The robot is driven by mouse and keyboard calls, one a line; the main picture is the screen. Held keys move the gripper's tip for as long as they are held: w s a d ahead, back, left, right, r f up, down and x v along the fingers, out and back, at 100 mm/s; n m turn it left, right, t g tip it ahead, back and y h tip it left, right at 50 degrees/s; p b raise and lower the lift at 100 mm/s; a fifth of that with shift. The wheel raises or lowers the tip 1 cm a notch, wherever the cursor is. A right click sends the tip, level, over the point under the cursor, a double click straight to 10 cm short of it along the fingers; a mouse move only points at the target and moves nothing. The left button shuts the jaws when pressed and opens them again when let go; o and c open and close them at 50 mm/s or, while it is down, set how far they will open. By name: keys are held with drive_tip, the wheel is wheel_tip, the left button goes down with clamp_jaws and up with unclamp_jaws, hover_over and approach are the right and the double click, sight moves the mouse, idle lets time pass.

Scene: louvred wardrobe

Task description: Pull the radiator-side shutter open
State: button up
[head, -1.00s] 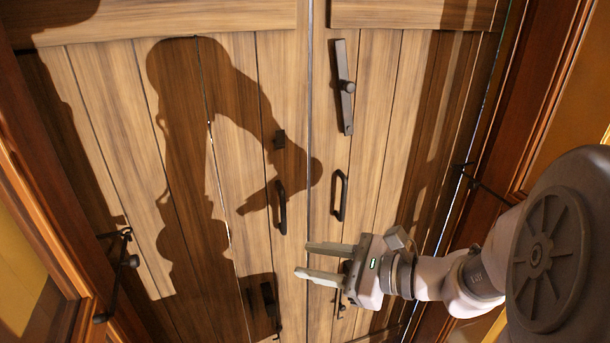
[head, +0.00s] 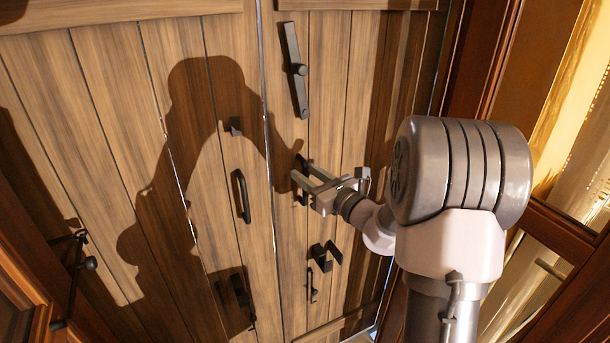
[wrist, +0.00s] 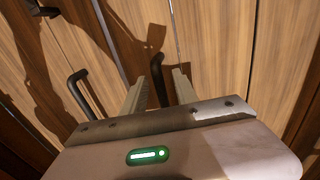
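Two tall plank leaves stand side by side, the left leaf (head: 110,120) and the right leaf (head: 330,90); both look closed. No radiator shows, so I cannot tell which is radiator-side. The right leaf has a dark bar handle (head: 301,198), partly hidden by my fingers; it also shows in the wrist view (wrist: 158,82). The left leaf has a similar handle (head: 241,196), also in the wrist view (wrist: 84,92). My gripper (head: 297,168) is at the right leaf's handle. Its fingers are apart, one on each side of the bar; contact is not clear.
A hook fitting (head: 75,265) is on the left frame. A wooden frame and glazed panel (head: 570,150) stand close to my arm at right.

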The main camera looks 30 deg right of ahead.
drive_tip(key=shift+w+a, duration=0.1)
drive_tip(key=shift+w, duration=0.35)
clamp_jaws()
idle(1.1)
